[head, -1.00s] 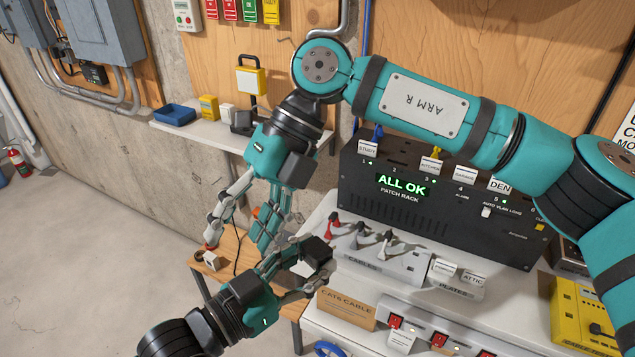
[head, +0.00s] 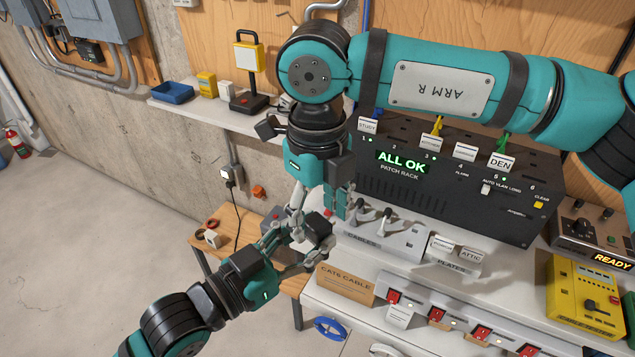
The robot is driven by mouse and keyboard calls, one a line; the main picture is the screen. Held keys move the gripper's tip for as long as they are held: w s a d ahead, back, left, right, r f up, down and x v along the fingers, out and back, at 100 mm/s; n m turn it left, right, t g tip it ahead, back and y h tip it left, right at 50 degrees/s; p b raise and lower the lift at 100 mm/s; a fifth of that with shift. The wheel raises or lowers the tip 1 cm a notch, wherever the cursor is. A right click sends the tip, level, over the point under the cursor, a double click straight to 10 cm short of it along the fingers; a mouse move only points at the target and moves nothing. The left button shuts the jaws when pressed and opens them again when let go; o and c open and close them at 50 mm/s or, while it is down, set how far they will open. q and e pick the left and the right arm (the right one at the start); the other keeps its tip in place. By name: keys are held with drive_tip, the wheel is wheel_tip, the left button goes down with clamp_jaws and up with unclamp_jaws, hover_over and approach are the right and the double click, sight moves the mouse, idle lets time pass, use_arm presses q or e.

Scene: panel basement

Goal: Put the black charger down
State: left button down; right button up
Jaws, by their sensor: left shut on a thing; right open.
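The black charger (head: 318,226) is a small dark block in the fingers of my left gripper (head: 302,246). My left arm comes in from the lower left and holds it above the gap between the small wooden table (head: 231,249) and the white bench (head: 398,280). My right gripper (head: 319,200) points down just above the charger, its fingers apart. It partly overlaps the charger and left fingers in the picture, so I cannot tell whether they touch.
A white cube (head: 212,239) and a tape roll (head: 211,224) are on the wooden table. A cord hangs from the wall outlet (head: 228,177). The wall shelf (head: 208,110) holds a blue tray (head: 173,93) and a lamp (head: 248,75). The patch rack (head: 430,190) and cable holder (head: 385,242) stand right.

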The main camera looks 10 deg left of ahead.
drive_tip(key=shift+f, duration=1.4)
drive_tip(key=shift+c, duration=0.2)
drive_tip(key=c, duration=1.1)
use_arm(q)
drive_tip(key=c, duration=0.7)
unclamp_jaws()
use_arm(e)
clamp_jaws()
use_arm(q)
drive_tip(key=shift+f, duration=0.1)
